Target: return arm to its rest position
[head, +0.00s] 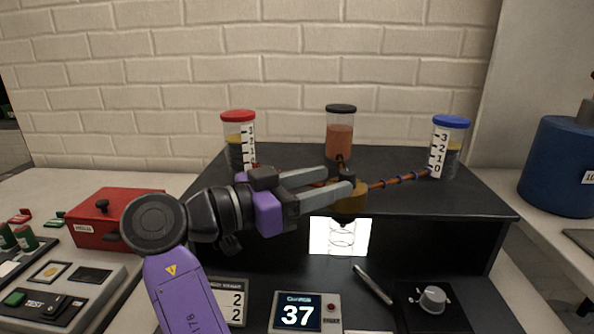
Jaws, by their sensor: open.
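My gripper (345,185) is at the end of my purple and grey arm, which reaches in from the lower left. Its two grey fingers are apart and point right, in front of a brass-coloured fitting (350,203) on the black bench unit (470,203). I see nothing held between the fingers. They hide part of the fitting and of the copper tubing (400,181); whether they touch it I cannot tell. A lit white panel (340,236) with a coil-like outline is below the fitting.
Cylinders with red (238,116), black (341,108) and blue (451,121) lids stand on the unit. A display reading 37 (297,312), a metal rod (373,285) and a knob (433,299) are in front. A red box (110,220) is left, a blue tank (560,170) right.

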